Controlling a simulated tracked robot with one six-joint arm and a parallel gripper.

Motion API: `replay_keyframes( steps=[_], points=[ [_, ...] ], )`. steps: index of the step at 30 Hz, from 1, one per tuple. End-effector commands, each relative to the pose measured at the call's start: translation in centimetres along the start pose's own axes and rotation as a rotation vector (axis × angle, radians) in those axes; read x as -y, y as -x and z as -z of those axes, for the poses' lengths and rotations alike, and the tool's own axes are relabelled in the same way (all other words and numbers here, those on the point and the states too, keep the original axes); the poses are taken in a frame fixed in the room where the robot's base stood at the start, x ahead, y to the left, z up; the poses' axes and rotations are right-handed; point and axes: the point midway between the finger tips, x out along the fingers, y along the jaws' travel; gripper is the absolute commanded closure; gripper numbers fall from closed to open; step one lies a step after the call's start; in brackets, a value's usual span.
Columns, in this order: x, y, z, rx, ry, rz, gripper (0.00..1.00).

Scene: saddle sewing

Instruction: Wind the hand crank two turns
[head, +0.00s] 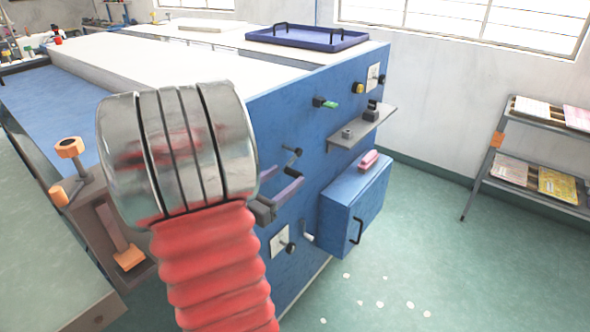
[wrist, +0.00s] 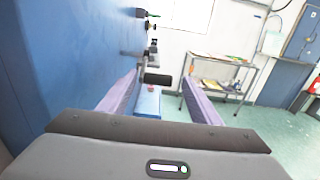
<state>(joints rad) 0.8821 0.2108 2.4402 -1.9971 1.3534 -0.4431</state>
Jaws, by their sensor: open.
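The hand crank (head: 294,152) sticks out from the blue side panel (head: 310,130) of the machine, with a dark arm and a black grip. My gripper (head: 288,173) is open beside the panel, close to the crank. In the wrist view my gripper (wrist: 160,78) shows two purple fingers spread wide. The crank's black grip (wrist: 158,81) appears between them in the picture, with its arm rising toward the panel at left. I see no finger touching it. The exact distance to the grip is hard to tell. My forearm hides part of the panel in the head view.
A grey shelf (head: 350,133) with small dark parts juts from the panel. Below it is a blue box (head: 352,205) with a pink block (head: 369,160) on top. A rack (head: 535,160) of papers stands at right. The floor between is open, with several pale scraps.

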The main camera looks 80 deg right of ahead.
Motion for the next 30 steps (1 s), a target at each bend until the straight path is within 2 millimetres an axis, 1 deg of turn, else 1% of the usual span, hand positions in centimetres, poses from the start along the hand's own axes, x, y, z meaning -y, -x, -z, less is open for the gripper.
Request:
replay_keyframes(
  steps=[1,6,12,16,23,30],
  points=[
    [0.1,-0.7,0.1,-0.001,0.000,0.003,0.42],
    [0.1,-2.9,0.0,0.000,0.000,0.004,0.42],
    [0.1,-4.6,0.0,0.000,0.000,0.002,0.42],
    [0.0,-5.0,0.0,0.000,0.000,0.000,0.42],
    [0.0,-5.0,0.0,0.000,0.000,0.000,0.42],
    [0.1,-5.0,0.0,0.000,0.000,0.002,0.58]
  ],
)
